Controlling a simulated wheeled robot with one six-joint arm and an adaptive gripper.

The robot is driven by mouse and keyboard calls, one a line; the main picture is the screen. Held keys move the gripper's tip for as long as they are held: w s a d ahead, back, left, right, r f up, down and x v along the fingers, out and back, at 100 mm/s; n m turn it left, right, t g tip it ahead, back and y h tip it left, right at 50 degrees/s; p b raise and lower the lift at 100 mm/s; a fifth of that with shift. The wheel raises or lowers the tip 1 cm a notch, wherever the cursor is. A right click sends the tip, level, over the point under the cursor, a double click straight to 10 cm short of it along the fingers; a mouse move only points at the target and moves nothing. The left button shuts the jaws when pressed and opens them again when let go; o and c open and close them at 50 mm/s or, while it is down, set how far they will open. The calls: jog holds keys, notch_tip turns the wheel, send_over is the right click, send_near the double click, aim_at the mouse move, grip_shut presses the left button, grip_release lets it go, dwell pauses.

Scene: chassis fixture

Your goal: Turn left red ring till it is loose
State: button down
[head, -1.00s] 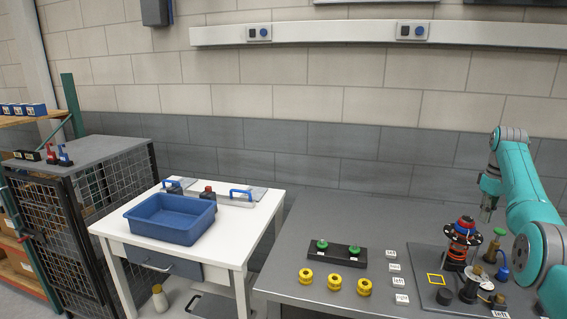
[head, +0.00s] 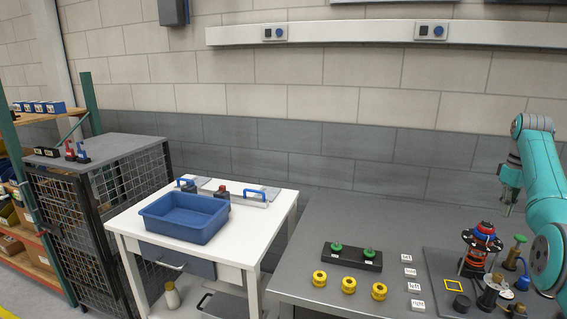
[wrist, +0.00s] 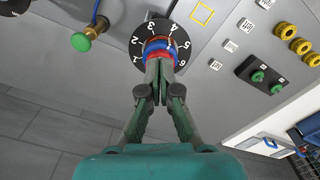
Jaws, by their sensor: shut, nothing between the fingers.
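A red ring (head: 484,236) and a blue ring (head: 486,227) sit at the top of a stacked post above a black disc, on the right of the grey table. In the wrist view the red ring (wrist: 160,56) and blue ring (wrist: 158,44) show over the numbered black disc (wrist: 135,40). My gripper (head: 509,200) is up and to the right of the stack in the head view. In the wrist view my gripper (wrist: 160,92) has its fingers together and empty. Their tips overlap the red ring's near side in the picture; whether they touch cannot be told.
A green-knobbed post (head: 519,240) stands close beside the stack. A black block with green knobs (head: 352,257), several yellow rings (head: 349,286) and white labels (head: 413,287) lie to the left. A blue bin (head: 185,220) stands on the white table. The grey table's back is clear.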

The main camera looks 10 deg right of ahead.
jog(key=shift+a+f, duration=0.2)
jog(key=shift+f, duration=3.25)
jog(key=shift+w, duration=0.1)
jog(key=shift+d+r, duration=0.1)
jog(key=shift+d, duration=0.2)
jog(key=shift+s, duration=0.3)
jog(key=shift+s+r, duration=0.1)
jog(key=shift+r, duration=2.85)
